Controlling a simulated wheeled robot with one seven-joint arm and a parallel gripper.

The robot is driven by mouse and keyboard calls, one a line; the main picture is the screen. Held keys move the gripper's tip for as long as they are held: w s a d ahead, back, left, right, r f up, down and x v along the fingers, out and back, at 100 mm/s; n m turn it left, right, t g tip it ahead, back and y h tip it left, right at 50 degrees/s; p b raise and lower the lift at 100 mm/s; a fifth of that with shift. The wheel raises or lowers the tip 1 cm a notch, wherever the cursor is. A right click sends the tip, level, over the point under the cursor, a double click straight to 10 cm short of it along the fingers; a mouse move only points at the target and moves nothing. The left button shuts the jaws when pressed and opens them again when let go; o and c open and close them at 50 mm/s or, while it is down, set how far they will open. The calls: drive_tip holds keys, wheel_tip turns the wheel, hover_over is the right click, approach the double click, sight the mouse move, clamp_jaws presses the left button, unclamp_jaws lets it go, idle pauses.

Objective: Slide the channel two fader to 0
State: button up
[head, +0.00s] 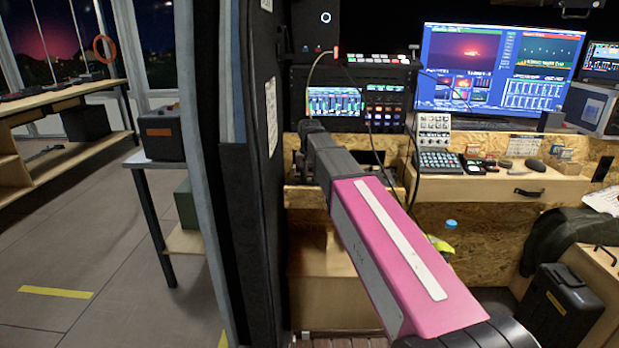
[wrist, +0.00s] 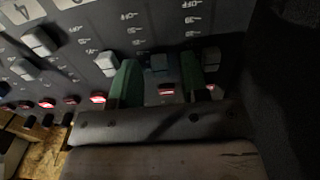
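In the wrist view, my gripper (wrist: 157,82) has two green fingertips, standing apart over a dark fader panel (wrist: 90,28). A blue-grey fader cap (wrist: 158,63) sits between the fingertips, with a gap visible on each side. A pale cap (wrist: 107,62) is just left of the left fingertip, and another cap (wrist: 210,57) is beside the right one. I cannot tell from the markings which cap is channel two. In the head view, my pink arm reaches toward the desk, and my gripper and the faders are hidden there.
More pale fader caps (wrist: 38,40) stand to the left on the panel, with a row of red-lit buttons (wrist: 70,100) along its edge. In the head view, a small knob mixer (head: 434,123) and a button pad (head: 440,163) stand on the desk, below a large monitor (head: 497,68).

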sight(309, 179)
wheel_tip(309, 179, up, 11)
idle(0.7)
drive_tip(key=shift+s+f, duration=0.1)
